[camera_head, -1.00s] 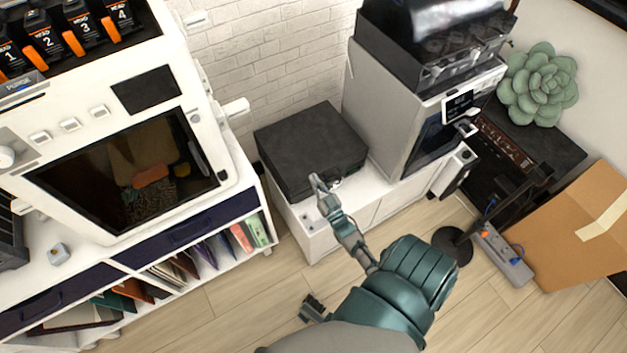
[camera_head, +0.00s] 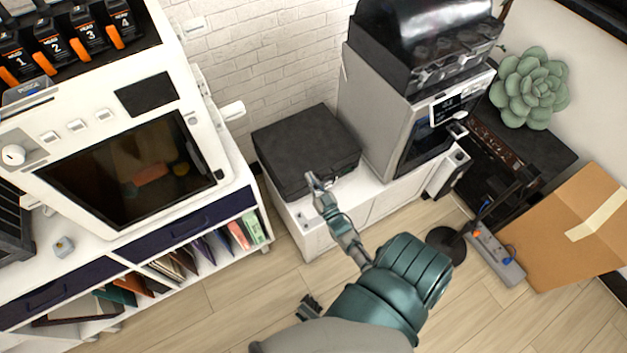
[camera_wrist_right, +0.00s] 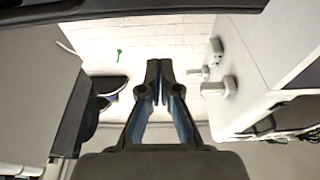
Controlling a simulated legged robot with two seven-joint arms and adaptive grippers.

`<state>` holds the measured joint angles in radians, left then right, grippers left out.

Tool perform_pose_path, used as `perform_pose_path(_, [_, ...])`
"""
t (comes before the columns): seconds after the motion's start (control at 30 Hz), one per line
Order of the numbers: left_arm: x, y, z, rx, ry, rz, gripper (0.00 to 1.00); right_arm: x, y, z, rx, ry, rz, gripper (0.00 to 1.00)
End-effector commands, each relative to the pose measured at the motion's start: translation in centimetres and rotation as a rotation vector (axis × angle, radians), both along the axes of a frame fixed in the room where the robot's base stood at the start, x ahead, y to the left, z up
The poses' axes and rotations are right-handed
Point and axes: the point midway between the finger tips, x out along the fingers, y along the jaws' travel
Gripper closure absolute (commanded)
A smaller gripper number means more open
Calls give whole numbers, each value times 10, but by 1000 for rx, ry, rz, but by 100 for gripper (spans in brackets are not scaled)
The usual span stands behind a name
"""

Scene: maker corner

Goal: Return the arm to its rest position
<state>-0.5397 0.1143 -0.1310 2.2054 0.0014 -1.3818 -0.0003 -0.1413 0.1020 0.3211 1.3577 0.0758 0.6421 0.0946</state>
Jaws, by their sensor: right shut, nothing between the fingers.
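My right arm comes in from the bottom of the head view, with a teal forearm. My right gripper (camera_head: 313,181) points up and to the left. It is shut and empty. In the head view its tips overlap the front edge of a flat black case (camera_head: 305,148) on a low white cabinet; I cannot tell how far above it they are. In the right wrist view the gripper (camera_wrist_right: 160,75) also shows shut, with its tips pointing at the white brick wall (camera_wrist_right: 150,40). My left gripper is not seen.
A white printer (camera_head: 130,105) stands on a shelf unit at left. A grey machine (camera_head: 375,110) stands right of the case. A green succulent (camera_head: 530,88), a cardboard box (camera_head: 560,230) and a power strip (camera_head: 497,258) lie at right. Wooden floor (camera_head: 235,300) is free in front.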

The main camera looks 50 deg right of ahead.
Motion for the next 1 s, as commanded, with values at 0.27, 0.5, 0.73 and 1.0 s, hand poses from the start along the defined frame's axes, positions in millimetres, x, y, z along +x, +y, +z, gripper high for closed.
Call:
perform_pose_path(0.27, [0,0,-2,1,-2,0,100,-59,17,-26,2,7,-1,100])
perform_pose_path(0.5, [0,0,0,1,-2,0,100,-76,23,-31,2,4,-2,100])
perform_pose_path(0.73, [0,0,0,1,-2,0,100,-76,23,-31,2,7,-1,100])
perform_pose_path(1.0, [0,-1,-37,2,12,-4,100,-68,77,-100,95,412,98,100])
